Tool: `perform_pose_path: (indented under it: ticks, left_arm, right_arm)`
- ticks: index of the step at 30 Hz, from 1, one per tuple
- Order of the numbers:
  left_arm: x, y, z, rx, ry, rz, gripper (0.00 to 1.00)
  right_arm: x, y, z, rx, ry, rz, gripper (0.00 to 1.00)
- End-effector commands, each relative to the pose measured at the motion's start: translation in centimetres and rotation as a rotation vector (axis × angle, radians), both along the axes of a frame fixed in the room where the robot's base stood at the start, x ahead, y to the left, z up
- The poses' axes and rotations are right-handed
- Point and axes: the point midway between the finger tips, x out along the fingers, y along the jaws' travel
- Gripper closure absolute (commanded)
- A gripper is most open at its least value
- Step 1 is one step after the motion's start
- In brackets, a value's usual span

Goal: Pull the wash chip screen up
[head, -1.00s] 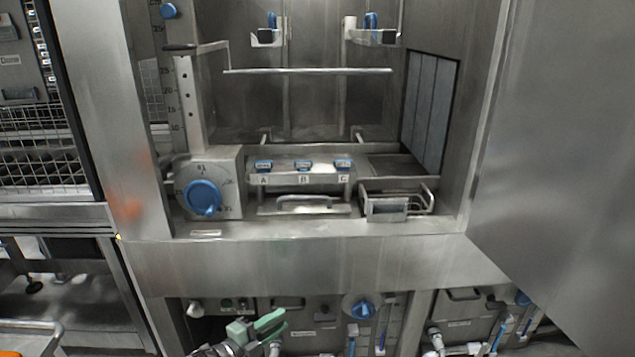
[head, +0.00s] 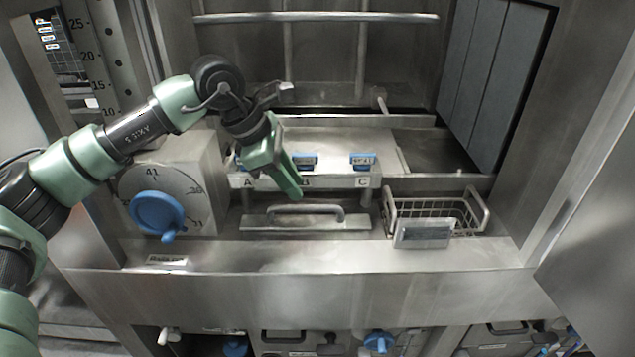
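My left gripper (head: 284,179) hangs from the upper left with green fingers pointing down, in front of the shelf with blue clips marked A, B and C. It overlaps the shelf in the picture near A and B; contact cannot be told. Its finger gap is seen edge-on and is unclear. Below it, a flat metal plate with a raised bar handle (head: 305,218) lies in the recess. To the right, a wire basket (head: 470,205) with a metal front plate sits in the recess. No visible label tells which piece is the wash chip screen. My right gripper is out of view.
A grey box with a blue dial knob (head: 157,214) stands at the left. A horizontal metal bar (head: 316,17) crosses the recess above. Grey slatted panels (head: 495,75) line the right wall. A metal sill (head: 330,255) runs along the front.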

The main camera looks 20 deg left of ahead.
Motion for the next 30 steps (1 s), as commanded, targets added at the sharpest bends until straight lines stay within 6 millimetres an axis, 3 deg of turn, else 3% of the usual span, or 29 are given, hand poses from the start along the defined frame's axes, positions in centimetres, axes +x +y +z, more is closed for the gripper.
perform_pose_path:
  ticks: [5,21,30]
  left_arm:
    - [-0.1,0.9,0.1,0.050,-0.019,-0.007,0.77]
    - [1.9,-1.4,-6.3,0.047,-0.017,-0.006,0.77]
    - [2.0,-1.6,-6.6,0.046,-0.019,-0.006,0.77]
  right_arm:
    - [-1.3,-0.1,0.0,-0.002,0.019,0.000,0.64]
    - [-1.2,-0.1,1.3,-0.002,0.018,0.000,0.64]
    - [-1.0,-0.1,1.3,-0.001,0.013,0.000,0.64]
